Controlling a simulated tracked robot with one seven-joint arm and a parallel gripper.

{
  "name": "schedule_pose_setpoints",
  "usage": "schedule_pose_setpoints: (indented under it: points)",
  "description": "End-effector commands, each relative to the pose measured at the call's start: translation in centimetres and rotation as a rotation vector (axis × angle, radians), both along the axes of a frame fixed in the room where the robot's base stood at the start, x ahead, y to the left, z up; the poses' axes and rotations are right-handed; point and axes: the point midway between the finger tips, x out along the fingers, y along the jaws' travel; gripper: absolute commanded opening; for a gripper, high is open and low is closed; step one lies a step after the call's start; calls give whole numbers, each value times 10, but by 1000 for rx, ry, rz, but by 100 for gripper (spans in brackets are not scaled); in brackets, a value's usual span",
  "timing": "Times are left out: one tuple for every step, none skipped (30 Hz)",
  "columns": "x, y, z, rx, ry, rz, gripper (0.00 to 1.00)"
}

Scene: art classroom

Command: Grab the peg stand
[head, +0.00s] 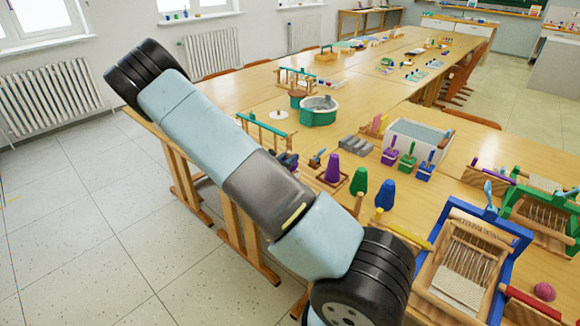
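I cannot tell for sure which object is the peg stand. A rack with a green bar on upright posts (265,130) stands on the near-left part of the table, partly hidden by my arm. A similar wooden rack (297,78) stands farther back. Three small stands with upright handles, purple (389,154), green (407,160) and blue (425,168), stand in a row before a grey-white tub. My arm crosses the view from bottom right to upper left. My gripper is not clearly seen, so its opening and contents do not show.
The long wooden table (460,130) carries a green round tub (319,112), a grey-white tub (416,140), and purple (333,169), green (359,188) and blue (385,195) cones. A blue-framed loom (508,242) is at right. Open floor (70,240) lies left; radiators line the wall.

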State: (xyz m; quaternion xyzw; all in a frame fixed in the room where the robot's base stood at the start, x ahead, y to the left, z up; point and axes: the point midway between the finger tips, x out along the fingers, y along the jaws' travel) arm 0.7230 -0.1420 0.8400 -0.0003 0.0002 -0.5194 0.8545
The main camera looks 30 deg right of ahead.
Motion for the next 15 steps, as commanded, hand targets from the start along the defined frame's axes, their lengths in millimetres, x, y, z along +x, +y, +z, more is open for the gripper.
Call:
schedule_pose_setpoints:
  points:
    - [0,0,0,0,0,0,16]
    - [0,0,0,0,0,0,13]
    - [0,0,0,0,0,0,10]
    - [0,0,0,0,0,0,7]
    - [0,0,0,0,0,0,4]
    - [0,0,0,0,0,0,0]
    - [0,0,0,0,0,0,0]
    - [0,0,0,0,0,0,0]
    - [0,0,0,0,0,0,0]
    - [0,0,0,0,0,0,0]
    - [0,0,0,0,0,0,0]
    - [0,0,0,0,0,0,0]
    - [0,0,0,0,0,0,0]
    - [0,0,0,0,0,0,0]
    - [0,0,1,0,0,0,0]
